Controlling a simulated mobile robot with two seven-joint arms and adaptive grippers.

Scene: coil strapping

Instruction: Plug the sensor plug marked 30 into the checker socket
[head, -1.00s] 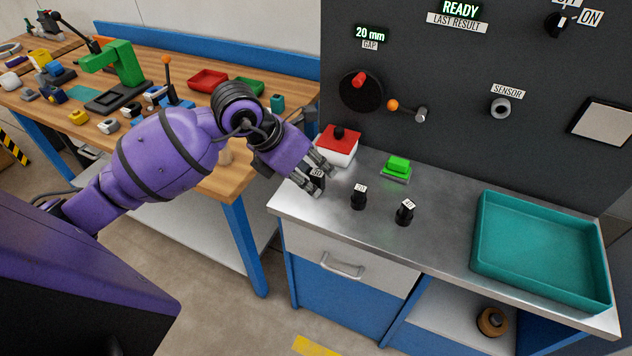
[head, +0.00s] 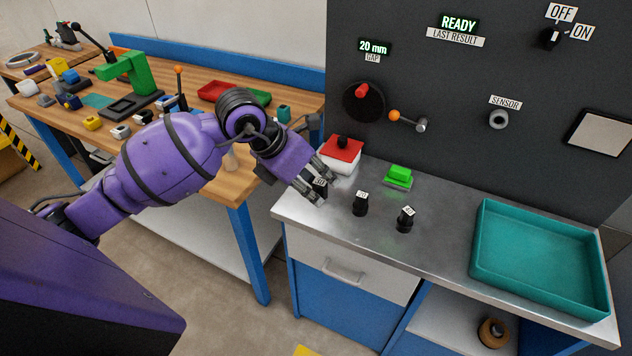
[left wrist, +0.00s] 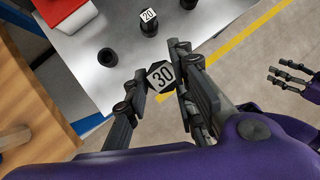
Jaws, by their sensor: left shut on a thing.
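My left gripper (head: 322,190) is shut on the plug marked 30 (left wrist: 160,77), over the left end of the metal bench top. Its label faces the left wrist camera, and the fingers partly hide it in the head view. The checker socket (head: 498,120) is a grey ring under the SENSOR label on the dark panel, to the right of and apart from the gripper. It looks empty. My right gripper (left wrist: 290,83) shows only at the right edge of the left wrist view, with fingers apart and nothing between them.
Two other black plugs (head: 361,204) (head: 405,220) stand on the bench, one marked 20 (left wrist: 148,16). A dark round piece (left wrist: 107,57) is near the held plug. A red-topped box (head: 342,150), green button (head: 399,174) and orange-knobbed lever (head: 408,119) are close by. A teal tray (head: 480,245) is at right.

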